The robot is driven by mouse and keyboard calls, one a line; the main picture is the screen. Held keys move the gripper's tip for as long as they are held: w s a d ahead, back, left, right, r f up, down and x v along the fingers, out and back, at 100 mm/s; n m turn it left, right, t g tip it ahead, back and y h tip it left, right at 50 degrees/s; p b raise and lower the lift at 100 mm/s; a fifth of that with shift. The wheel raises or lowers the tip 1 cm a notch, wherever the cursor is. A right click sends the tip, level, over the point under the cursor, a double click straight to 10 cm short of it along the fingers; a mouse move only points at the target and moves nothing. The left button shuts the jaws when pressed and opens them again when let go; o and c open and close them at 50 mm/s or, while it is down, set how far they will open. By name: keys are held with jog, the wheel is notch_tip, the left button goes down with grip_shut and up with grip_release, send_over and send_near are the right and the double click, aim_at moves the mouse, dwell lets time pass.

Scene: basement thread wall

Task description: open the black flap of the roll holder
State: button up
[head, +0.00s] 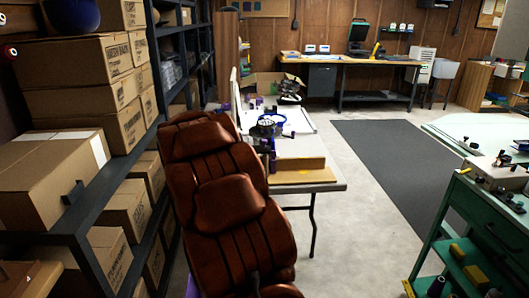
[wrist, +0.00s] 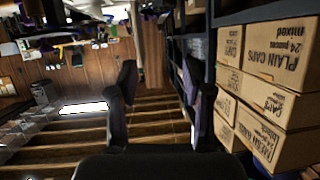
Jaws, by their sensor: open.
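In the wrist view my gripper (wrist: 157,75) is open, its two dark fingers spread apart with nothing between them. Behind the fingers are brown slatted surfaces, some way off. I cannot make out the roll holder or its black flap for certain in either view. In the head view a small black piece (head: 72,192) stands at the edge of the left shelf, beside a carton; I cannot tell what it is. My gripper cannot be made out in the head view.
A dark shelf rack (head: 118,148) with cartons (head: 75,62) lines the left. A brown leather recliner (head: 228,205) fills the middle, beside a cluttered white table (head: 328,150). A green cart (head: 440,235) stands at right. Grey matting (head: 395,165) lies clear between.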

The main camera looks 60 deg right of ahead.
jog(key=s+d+f+m+g+h+b, duration=0.1)
jog(key=s+d+f+m+h+b, duration=0.2)
jog(key=d, duration=0.8)
jog(key=m+g+h+b, duration=0.1)
jog(key=m+g+h, duration=0.15)
jog(key=h, duration=0.25)
send_near(264, 141)
jog(key=x, duration=0.3)
jog(key=shift+n+g, duration=0.35)
jog(key=shift+g, duration=0.1)
jog(key=shift+x, duration=3.95)
jog(key=shift+w, duration=0.2)
jog(key=shift+c, duration=0.4)
grip_shut()
